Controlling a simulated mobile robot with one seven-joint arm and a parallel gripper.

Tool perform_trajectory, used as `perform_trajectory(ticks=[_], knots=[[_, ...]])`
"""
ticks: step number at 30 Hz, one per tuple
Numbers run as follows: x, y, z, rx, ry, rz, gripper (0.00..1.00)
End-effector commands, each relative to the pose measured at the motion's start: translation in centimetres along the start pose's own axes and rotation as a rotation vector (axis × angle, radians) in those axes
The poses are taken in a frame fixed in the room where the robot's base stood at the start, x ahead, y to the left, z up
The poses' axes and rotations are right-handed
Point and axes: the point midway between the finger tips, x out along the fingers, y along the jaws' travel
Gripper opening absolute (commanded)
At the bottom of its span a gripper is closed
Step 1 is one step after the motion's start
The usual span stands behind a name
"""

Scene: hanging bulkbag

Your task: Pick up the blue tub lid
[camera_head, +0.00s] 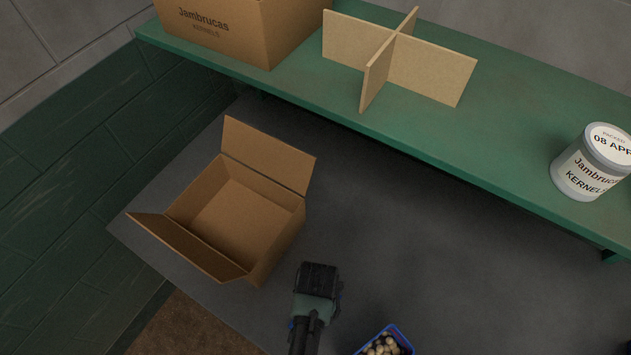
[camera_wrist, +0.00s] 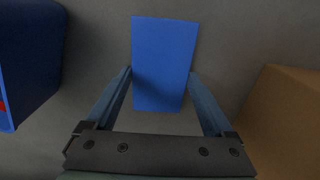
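The blue tub lid (camera_wrist: 165,60) is a flat blue rectangle in the middle of the wrist view, over a grey surface. My gripper (camera_wrist: 161,72) has its fingers spread wide, one along each side of the lid. Whether the fingertips touch its edges or sit above them I cannot tell. In the head view my gripper (camera_head: 317,280) is over the grey surface, right of the open cardboard box, and the lid is hidden there.
An open cardboard box (camera_head: 235,213) is on the grey surface, also at right in the wrist view (camera_wrist: 290,115). A blue tub (camera_head: 404,338) of nut-like pieces is close by. The green shelf (camera_head: 500,125) holds a closed box (camera_head: 235,35), a divider (camera_head: 430,70) and a white tub (camera_head: 590,168).

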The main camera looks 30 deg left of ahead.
Motion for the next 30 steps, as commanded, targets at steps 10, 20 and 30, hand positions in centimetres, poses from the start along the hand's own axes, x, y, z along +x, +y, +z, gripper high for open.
perform_trajectory(ticks=[10,20,30], knots=[[0.0,0.0,0.0,0.0,0.0,0.0,0.34],[-1.3,0.0,0.0,0.0,0.001,0.0,0.34],[-7.1,0.0,-0.1,0.001,0.004,-0.001,0.34]])
